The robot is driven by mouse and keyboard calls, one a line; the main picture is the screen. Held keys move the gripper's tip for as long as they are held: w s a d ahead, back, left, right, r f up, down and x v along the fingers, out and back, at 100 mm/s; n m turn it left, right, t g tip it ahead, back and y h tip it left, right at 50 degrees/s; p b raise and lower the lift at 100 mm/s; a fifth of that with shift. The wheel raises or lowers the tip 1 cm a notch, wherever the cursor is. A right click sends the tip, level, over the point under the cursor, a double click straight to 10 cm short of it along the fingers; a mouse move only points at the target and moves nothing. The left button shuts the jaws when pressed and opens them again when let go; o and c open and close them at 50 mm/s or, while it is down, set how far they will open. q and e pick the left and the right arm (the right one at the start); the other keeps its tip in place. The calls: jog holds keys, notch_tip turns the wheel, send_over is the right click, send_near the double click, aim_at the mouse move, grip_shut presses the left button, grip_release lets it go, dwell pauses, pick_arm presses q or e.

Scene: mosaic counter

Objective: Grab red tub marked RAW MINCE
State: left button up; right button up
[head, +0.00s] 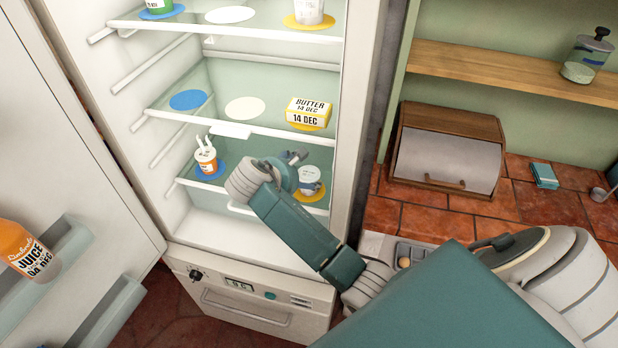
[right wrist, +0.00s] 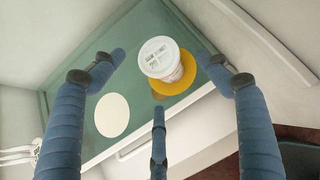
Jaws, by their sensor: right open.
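A white-lidded tub (head: 310,181) stands on a yellow disc at the right of the lowest visible fridge shelf. It shows from above in the right wrist view (right wrist: 160,58); its lid print is too small to read, and I cannot see red on it. A small tub with an orange-red label (head: 207,160) stands on a blue disc at the left of the same shelf, with two white prongs above it; its print is unreadable too. My right gripper (head: 290,160) is open and empty, close to the white-lidded tub, which shows beyond its spread fingers in the wrist view. My left gripper is out of view.
A butter box (head: 308,113) sits on the shelf above (head: 250,128), over my right gripper. The fridge door (head: 70,120) stands open at left, with a juice bottle (head: 27,250). A pale disc (right wrist: 112,115) beside the white-lidded tub is empty.

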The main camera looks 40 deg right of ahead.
aim_at(306, 177)
jog(key=p+x, duration=0.2)
jog(key=x, duration=0.3)
jog(key=shift+d, duration=0.3)
jog(key=shift+w+d+f, duration=0.15)
jog(key=shift+d+f, duration=0.1)
jog(key=shift+f, duration=0.15)
jog(key=c, duration=1.6)
